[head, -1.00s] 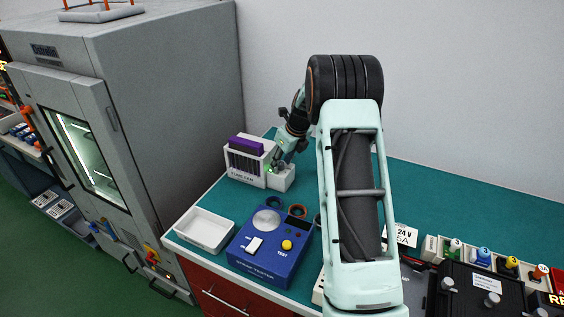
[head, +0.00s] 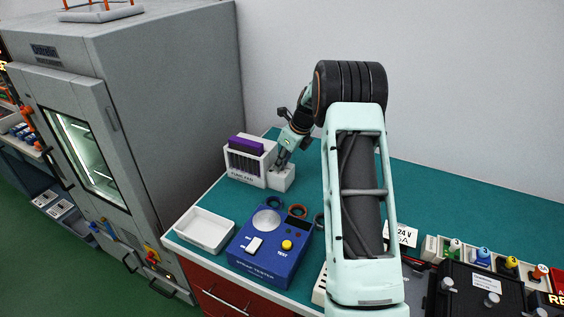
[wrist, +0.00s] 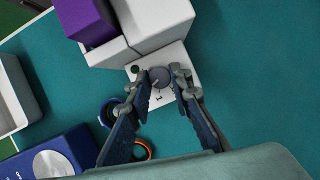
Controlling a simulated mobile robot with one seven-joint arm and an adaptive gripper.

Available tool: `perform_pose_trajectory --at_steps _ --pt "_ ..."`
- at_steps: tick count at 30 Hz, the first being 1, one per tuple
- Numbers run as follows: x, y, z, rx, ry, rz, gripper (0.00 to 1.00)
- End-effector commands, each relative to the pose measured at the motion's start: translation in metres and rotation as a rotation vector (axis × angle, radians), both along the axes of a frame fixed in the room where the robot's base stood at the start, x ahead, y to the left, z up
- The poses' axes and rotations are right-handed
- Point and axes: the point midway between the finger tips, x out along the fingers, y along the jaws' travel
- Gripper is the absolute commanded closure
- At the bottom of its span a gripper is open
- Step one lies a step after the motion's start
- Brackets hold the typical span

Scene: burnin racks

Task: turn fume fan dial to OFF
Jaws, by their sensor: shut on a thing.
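The fume fan (head: 246,168) is a white box with a slotted front and a purple block on top, at the back left of the bench. Its small white control box (head: 283,178) adjoins it on the right. In the wrist view the round grey fume fan dial (wrist: 160,76) sits on the control box's face, with a mark like "I" beside it. My gripper (wrist: 162,78) has its fingers on either side of the dial and is shut on it. A small dark green lamp (wrist: 135,69) lies beside the dial and looks unlit. The dial's pointer direction is not clear.
A blue tester (head: 268,247) and a white tray (head: 204,231) stand in front of the fan. Dark and orange rings (head: 297,211) lie near the control box. A large grey cabinet (head: 185,90) stands left. The green bench top (head: 470,205) is clear at back right.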

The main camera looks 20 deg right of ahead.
Motion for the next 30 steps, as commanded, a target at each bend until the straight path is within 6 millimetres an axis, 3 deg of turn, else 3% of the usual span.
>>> perform_pose_trajectory --at_steps 21,30 --pt "0.0046 -0.0044 0.0015 0.0 -0.001 0.667 1.0" --pt "0.0055 -0.0044 0.0006 0.0 0.0 0.842 1.0"
